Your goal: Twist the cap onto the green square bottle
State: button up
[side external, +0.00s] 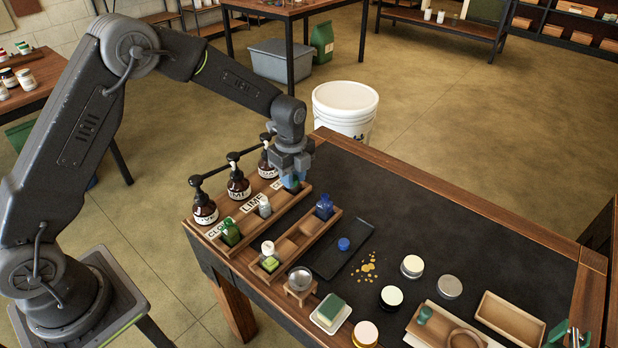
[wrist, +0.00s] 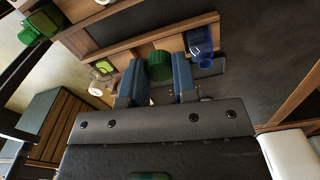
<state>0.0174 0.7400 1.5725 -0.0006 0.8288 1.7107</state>
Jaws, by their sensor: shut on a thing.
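My gripper (side external: 292,176) points down over the right end of the labelled wooden rack. In the wrist view its two blue fingers (wrist: 164,80) are shut on a round green cap (wrist: 159,65). In the side external view a dark green piece (side external: 291,185) shows just under the fingers; the fingers hide most of it. I cannot tell whether the cap sits on a bottle neck there. A green bottle (side external: 230,232) stands upright in the rack's left slot; a green bottle also shows at the wrist view's upper left (wrist: 40,22).
Pump bottles (side external: 238,183) stand behind the rack. A small clear bottle (side external: 264,206) is in the middle slot. A front rack holds a blue bottle (side external: 324,207) and a light green square item (side external: 270,263). A blue cap (side external: 343,244) lies on a black tray (side external: 330,262).

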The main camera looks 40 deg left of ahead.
send_over(228, 221)
jog(key=shift+r, duration=0.45)
jog(key=shift+f, duration=1.9)
jog(key=shift+f, duration=1.2)
dwell(0.4)
jog(key=o, duration=1)
jog(key=shift+c, duration=0.5)
